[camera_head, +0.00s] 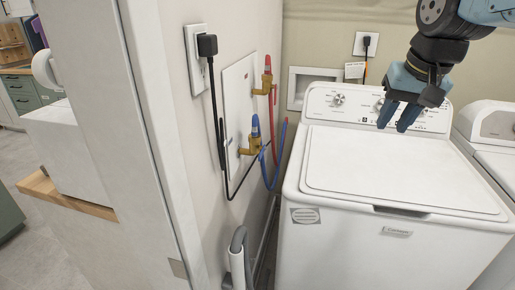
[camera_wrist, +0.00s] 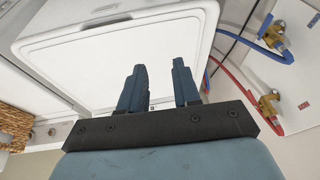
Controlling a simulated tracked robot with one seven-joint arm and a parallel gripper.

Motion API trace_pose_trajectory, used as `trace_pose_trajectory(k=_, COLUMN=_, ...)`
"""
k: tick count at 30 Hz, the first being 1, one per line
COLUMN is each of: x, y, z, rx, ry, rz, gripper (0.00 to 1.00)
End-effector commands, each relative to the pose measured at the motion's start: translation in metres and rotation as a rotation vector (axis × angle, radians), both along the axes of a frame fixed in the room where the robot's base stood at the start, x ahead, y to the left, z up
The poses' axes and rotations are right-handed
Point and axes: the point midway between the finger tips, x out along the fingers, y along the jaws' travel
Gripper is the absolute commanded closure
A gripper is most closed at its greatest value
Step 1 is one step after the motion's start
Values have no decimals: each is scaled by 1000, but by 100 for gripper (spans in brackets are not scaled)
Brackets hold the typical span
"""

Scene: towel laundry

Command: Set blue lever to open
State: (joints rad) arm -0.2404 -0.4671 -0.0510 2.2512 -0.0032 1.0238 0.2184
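The blue lever (camera_head: 255,126) stands upright on the lower brass valve on a white wall plate (camera_head: 228,90), left of the washer in the head view. A blue hose runs from this valve. In the wrist view the blue lever (camera_wrist: 266,26) shows at the upper right, beside its brass valve. A red lever (camera_head: 267,64) sits on the upper brass valve with a red hose. My gripper (camera_head: 398,123) is above the washer's lid, right of and apart from both valves. In the wrist view its two blue fingers (camera_wrist: 161,75) are parted with nothing between them.
A white washer (camera_head: 350,235) stands below my gripper, with another white machine (camera_head: 500,155) at its right. A black plug (camera_head: 207,45) and cord hang left of the valves. A wall edge (camera_head: 160,120) stands nearer, at left. Open air lies between gripper and valves.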

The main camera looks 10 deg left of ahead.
Motion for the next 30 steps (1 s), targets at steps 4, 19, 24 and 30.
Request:
trace_pose_trajectory(k=4, x=34, y=44, z=7, rx=11, ry=72, rz=4, gripper=68)
trace_pose_trajectory(k=19, x=102, y=219, z=-9, rx=-36, ry=276, rz=-28, gripper=68)
trace_pose_trajectory(k=24, x=106, y=263, z=-20, rx=-62, ry=311, rz=-41, gripper=68)
trace_pose_trajectory(k=30, x=107, y=284, z=-27, rx=-76, ry=326, rz=-49, gripper=68)
